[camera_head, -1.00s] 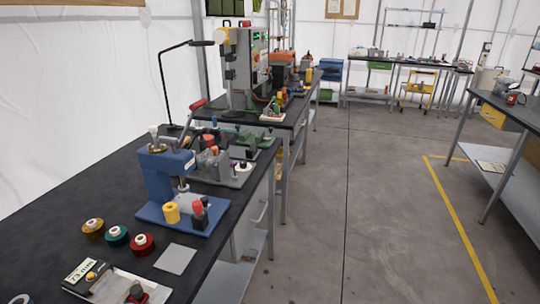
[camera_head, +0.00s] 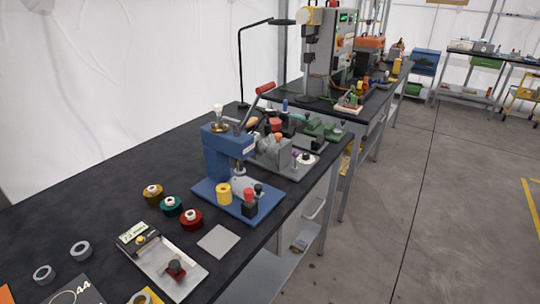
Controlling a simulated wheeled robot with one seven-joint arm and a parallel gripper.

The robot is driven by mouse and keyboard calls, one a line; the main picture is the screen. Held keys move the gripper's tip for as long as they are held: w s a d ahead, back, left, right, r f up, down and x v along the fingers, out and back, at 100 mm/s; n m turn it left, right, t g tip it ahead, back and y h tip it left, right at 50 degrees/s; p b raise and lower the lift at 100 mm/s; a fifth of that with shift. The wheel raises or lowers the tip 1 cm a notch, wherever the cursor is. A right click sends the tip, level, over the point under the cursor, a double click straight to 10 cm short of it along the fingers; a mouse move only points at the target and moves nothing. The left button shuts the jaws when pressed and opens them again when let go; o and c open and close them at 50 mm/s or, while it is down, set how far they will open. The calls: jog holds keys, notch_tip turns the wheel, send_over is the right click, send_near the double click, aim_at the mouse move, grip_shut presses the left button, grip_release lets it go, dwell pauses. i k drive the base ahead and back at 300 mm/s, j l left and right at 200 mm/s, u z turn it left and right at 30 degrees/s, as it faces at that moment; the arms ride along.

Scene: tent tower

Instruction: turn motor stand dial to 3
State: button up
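A blue bench stand (camera_head: 224,160) with an upright column stands on the black workbench (camera_head: 110,180). A brass-coloured round part with a white knob (camera_head: 219,118) sits on its top. Its blue base carries a yellow spool (camera_head: 224,193) and small red and black parts (camera_head: 249,202). I cannot tell for sure which device is the motor stand, and no dial numbers are readable. My gripper is not in view.
Brown, teal and red spools (camera_head: 171,207) lie left of the blue stand. A grey plate (camera_head: 218,241) and a tray device with a small display (camera_head: 160,262) are nearer. A black lamp (camera_head: 241,60) rises behind. Open floor (camera_head: 385,200) lies to the right.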

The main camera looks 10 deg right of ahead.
aim_at(306, 154)
jog(key=i+l+z, duration=0.35)
jog(key=i+l, duration=0.35)
jog(key=l, duration=0.15)
